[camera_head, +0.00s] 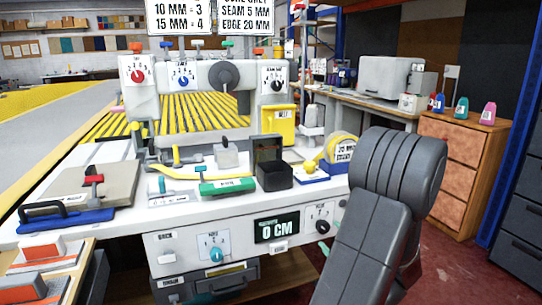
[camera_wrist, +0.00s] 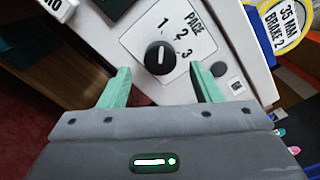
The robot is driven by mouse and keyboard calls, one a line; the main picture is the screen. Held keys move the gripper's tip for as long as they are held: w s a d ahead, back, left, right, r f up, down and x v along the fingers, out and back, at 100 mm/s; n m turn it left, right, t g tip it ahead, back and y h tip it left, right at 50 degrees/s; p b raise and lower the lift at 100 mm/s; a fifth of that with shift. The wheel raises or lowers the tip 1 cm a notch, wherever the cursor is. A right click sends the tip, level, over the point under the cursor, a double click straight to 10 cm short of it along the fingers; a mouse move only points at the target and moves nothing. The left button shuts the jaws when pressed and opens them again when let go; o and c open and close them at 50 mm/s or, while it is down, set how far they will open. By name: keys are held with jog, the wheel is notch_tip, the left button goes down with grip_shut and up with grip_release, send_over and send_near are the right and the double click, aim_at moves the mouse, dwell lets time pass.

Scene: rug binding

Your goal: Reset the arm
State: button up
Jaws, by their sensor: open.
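My gripper (camera_wrist: 158,69) shows in the wrist view with two green fingers spread wide apart and nothing between them. The bench's front panel (camera_head: 165,240) carries dials and a display (camera_head: 276,228) reading 0 CM.
The white bench holds a black open box (camera_head: 273,177), a green-handled tool (camera_head: 227,186), a blue-based tool (camera_head: 67,221) and a yellow tape roll (camera_head: 343,148). The binding machine (camera_head: 147,103) stands behind. A wooden drawer cabinet (camera_head: 457,165) stands right, with red floor before it.

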jog(key=shift+x, duration=1.35)
